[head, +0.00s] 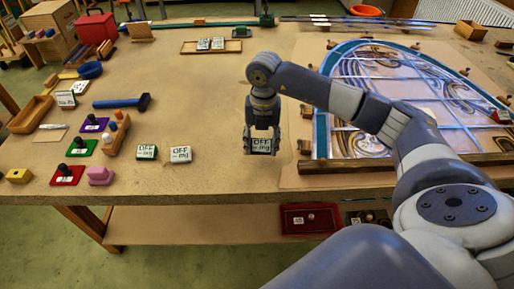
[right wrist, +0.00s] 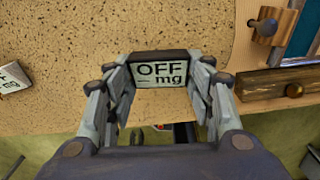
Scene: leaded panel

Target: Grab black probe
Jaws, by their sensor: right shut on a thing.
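The black probe (head: 262,145) is a small dark-edged block with a white face reading "OFF" and "mg". It also shows in the right wrist view (right wrist: 160,72), with its dark top edge away from the camera. My right gripper (head: 262,135) is shut on it, with the fingers at its left and right sides, as the right wrist view shows. It is near the table's front edge; whether it touches the tabletop I cannot tell. My left gripper is not in view.
The leaded panel (head: 330,128) lies to the right, behind wooden strips (head: 345,166). Red, green and purple plates with dark knobs and a blue hammer (head: 120,103) lie on the left. A red tray (head: 290,219) is on the shelf below. The table's middle is clear.

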